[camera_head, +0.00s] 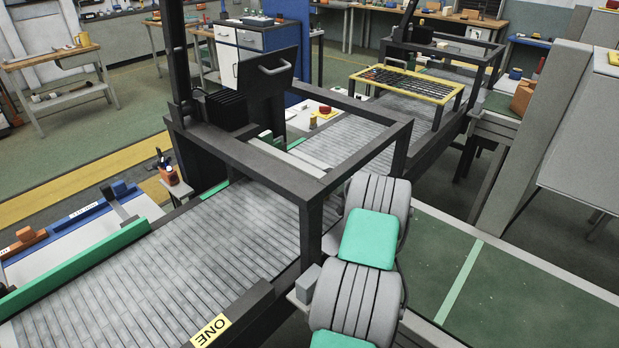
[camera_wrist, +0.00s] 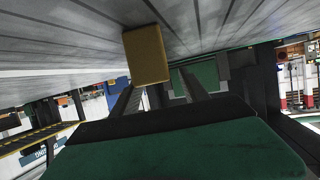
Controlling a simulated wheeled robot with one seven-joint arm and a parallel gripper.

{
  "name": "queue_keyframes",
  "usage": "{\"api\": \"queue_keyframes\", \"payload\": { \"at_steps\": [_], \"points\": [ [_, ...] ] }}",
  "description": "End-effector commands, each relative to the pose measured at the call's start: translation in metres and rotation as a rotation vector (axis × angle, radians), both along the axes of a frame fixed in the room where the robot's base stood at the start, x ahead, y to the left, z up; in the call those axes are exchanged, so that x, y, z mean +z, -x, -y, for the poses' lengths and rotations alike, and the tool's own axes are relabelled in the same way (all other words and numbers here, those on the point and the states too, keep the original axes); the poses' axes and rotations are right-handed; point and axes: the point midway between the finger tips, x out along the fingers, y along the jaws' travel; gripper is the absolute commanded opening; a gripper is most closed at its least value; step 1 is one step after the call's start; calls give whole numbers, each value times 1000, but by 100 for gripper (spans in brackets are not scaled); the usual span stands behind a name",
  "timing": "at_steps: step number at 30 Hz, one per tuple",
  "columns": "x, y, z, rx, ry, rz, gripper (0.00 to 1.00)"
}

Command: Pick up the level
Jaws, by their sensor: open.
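In the wrist view, the two dark fingers of my gripper (camera_wrist: 158,84) stand apart beyond its dark body. The gripper is open. An ochre block (camera_wrist: 147,55) shows just past the fingertips, overlapping the space between them from this angle. It lies close against a grey slatted surface (camera_wrist: 60,45). I cannot tell whether this block is the level, and I see no contact with the fingers. In the head view I cannot make out the level with certainty, and the fingers are not visible there.
A roller conveyor (camera_head: 180,260) runs diagonally under a dark metal frame (camera_head: 345,165). A green rail (camera_head: 85,268) edges it. A yellow rack (camera_head: 455,92) stands farther back on the line. A green bench top (camera_head: 520,295) is at right. Open floor (camera_head: 60,165) lies at left.

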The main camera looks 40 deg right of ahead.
Motion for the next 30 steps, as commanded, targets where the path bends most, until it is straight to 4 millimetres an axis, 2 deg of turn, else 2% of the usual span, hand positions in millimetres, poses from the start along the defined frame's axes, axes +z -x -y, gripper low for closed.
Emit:
{"api": "queue_keyframes", "payload": {
  "at_steps": [3,9,27,30],
  "points": [
    [-4,-8,2,-1,-1,0,53],
    [-4,-9,2,-1,-1,0,51],
    [-4,-8,2,-1,-1,0,2],
    [-4,-8,2,-1,-1,0,0]
  ]
}}
